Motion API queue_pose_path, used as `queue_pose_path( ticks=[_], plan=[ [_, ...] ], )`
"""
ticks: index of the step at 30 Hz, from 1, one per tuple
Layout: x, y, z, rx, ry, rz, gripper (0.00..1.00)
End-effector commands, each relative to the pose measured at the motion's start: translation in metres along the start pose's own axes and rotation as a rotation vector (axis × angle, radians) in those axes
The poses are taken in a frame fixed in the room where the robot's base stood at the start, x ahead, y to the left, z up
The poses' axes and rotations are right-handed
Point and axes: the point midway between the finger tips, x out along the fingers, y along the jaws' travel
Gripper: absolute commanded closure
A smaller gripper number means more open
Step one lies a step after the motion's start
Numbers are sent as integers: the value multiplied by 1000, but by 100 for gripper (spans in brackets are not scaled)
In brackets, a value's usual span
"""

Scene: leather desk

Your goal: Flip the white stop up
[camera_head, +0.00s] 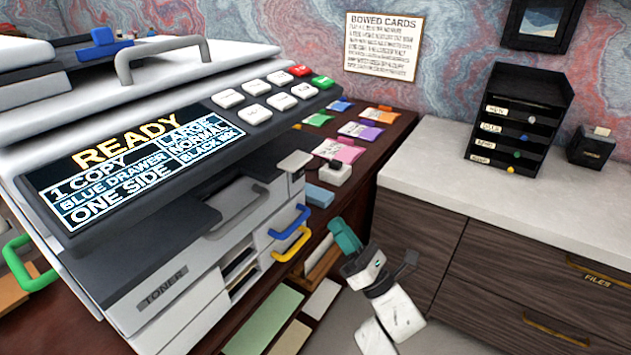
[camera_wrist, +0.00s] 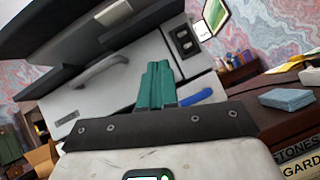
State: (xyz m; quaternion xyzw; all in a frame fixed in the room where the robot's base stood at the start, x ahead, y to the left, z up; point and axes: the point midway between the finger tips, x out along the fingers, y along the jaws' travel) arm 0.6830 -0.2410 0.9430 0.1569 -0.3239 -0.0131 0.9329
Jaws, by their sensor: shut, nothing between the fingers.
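A small off-white tab (camera_head: 295,160) lies about flat at the right side of the copier (camera_head: 180,290), just below the button panel; it looks like the white stop, but I cannot be sure. A separate white block (camera_head: 335,173) stands on the desk to its right. My gripper (camera_head: 340,228) is at the copier's front right, lower than the tab and apart from it. Its teal fingers are together and empty; they also show in the wrist view (camera_wrist: 155,78), pointing toward the copier's front. I cannot clearly make out the tab in the wrist view.
A blue handle (camera_head: 290,222) and a yellow handle (camera_head: 291,245) stick out beside my fingers. A blue pad (camera_head: 320,195) lies on the desk behind them. The panel (camera_head: 135,160) overhangs the copier's front. Coloured cards (camera_head: 360,130) lie farther back.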

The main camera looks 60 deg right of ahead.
Motion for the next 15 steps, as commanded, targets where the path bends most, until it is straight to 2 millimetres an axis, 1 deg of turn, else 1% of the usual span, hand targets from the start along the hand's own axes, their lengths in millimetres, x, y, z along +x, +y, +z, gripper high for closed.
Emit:
queue_pose_path(
  ticks=[3, 6, 9, 15],
  plan=[
    [-7, 8, 7, -129, -51, 83, 100],
    [-11, 14, 11, -203, -84, 133, 100],
    [-14, 18, 14, -245, -103, 159, 100],
    [-15, 20, 15, -262, -112, 171, 100]
  ],
)
